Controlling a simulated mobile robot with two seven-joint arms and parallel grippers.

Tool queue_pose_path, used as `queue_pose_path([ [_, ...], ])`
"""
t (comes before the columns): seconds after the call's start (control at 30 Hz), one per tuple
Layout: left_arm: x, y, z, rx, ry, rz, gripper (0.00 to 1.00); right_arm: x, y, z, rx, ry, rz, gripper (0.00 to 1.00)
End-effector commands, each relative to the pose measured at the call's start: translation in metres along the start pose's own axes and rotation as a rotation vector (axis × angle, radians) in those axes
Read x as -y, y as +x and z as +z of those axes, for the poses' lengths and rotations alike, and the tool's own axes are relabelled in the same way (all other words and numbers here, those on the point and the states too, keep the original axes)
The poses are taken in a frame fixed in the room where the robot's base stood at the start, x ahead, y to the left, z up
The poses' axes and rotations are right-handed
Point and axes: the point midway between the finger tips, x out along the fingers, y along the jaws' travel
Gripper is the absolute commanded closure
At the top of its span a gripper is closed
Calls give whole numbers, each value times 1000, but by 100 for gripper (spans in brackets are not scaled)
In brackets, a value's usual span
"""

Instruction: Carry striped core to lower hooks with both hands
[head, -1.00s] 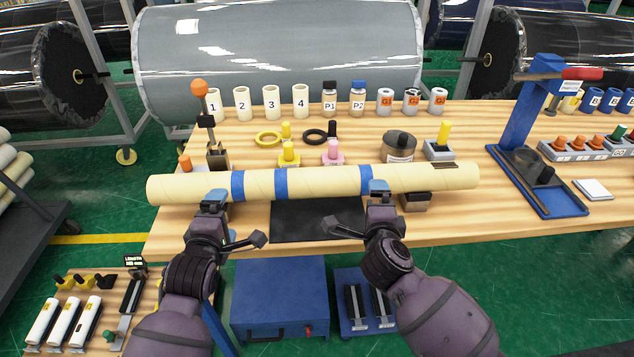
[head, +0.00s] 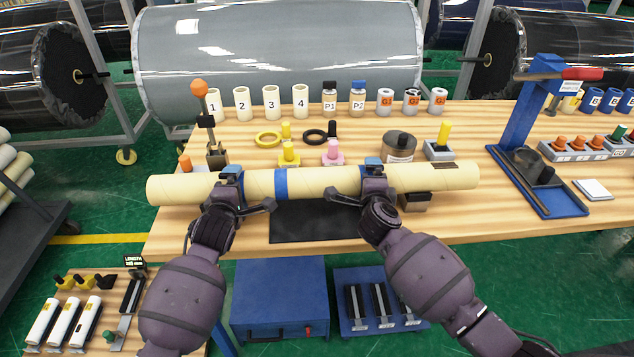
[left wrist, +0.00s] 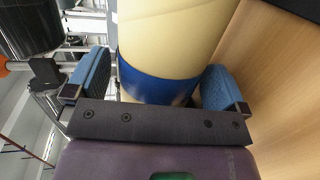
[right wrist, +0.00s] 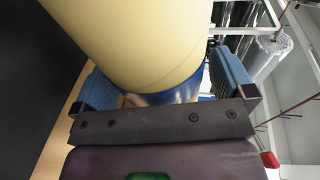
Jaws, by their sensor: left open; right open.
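The striped core (head: 325,185) is a long cream tube with blue bands, lying level across supports near the front of the wooden table. My left gripper (head: 228,180) is at the left blue band, jaws open on either side of the tube; in the left wrist view the core (left wrist: 165,30) with its blue band sits between the two blue pads (left wrist: 155,85). My right gripper (head: 373,176) is open around the right blue band; the right wrist view shows the core (right wrist: 140,40) between its pads (right wrist: 160,80). I cannot make out the lower hooks.
A black mat (head: 300,222) lies under the core. Numbered cups (head: 271,102), a yellow ring (head: 268,140) and a dark round pot (head: 399,146) stand behind it. A blue stand (head: 520,125) is at right. A blue box (head: 279,300) is below the table.

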Motion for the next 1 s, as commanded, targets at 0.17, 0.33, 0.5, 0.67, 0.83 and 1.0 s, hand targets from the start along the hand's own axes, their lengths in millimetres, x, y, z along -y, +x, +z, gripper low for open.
queue_pose_path([
  [0.17, 0, 1, 0, 0, 1, -1, 0, 0, 2, 0, 0, 0, 0, 0],
  [0.33, 0, 1, 0, 0, 0, 0, 5, 0, 1, 0, 0, 0, 0, 5],
  [0.5, 0, 1, 0, 0, 0, 0, 31, 0, 1, 0, 0, 0, 0, 31],
  [0.67, 0, 1, 0, 0, 0, 0, 55, 0, 1, 0, 0, 0, 1, 55],
  [0.83, 0, 1, 0, 0, 0, -1, 78, 0, 1, 0, 0, 0, 1, 78],
  [1.0, -1, 1, 0, 1, 0, 3, 78, 1, 1, 0, 0, 0, -2, 78],
])
